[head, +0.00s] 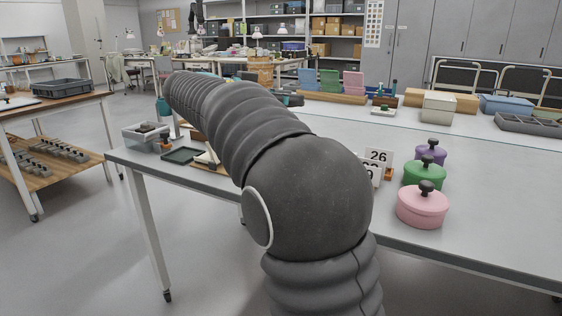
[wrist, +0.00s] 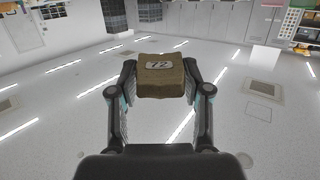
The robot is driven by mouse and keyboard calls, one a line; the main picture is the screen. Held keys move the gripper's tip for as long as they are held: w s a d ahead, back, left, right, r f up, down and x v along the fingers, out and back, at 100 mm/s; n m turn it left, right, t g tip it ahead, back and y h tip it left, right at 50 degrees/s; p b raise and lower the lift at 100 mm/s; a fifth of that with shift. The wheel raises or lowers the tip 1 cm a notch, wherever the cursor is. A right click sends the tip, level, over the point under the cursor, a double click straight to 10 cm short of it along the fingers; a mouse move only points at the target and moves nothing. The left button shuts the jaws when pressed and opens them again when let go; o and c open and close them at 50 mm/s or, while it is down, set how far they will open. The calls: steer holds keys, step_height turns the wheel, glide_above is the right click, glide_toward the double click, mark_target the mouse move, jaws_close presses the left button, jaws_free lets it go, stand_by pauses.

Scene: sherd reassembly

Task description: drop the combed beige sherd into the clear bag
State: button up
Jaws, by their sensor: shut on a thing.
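In the wrist view my gripper (wrist: 161,92) is shut on a brown-beige sherd (wrist: 160,85), a thick, blocky piece held between the two fingertips. I cannot make out any combing at this size. In the head view my arm hides the gripper and the sherd. I cannot pick out a clear bag in either view.
Pink (head: 422,208), green (head: 418,174) and purple (head: 430,152) lidded pots stand right of my arm, by number cards (head: 378,157).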

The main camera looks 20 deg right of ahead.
steer(key=shift+s+d, duration=0.1)
steer(key=shift+d, duration=0.4)
step_height(320, 180, down, 6)
steer(key=shift+r+b, duration=0.1)
steer(key=shift+b, duration=1.15)
steer(key=o, duration=1.2)
steer(key=shift+o, duration=0.2)
steer(key=shift+a, duration=0.15)
steer(key=a+r, duration=0.1)
steer(key=a, duration=1)
steer(key=shift+a+r, duration=0.35)
steer(key=shift+r, duration=0.05)
steer(key=shift+s, duration=0.1)
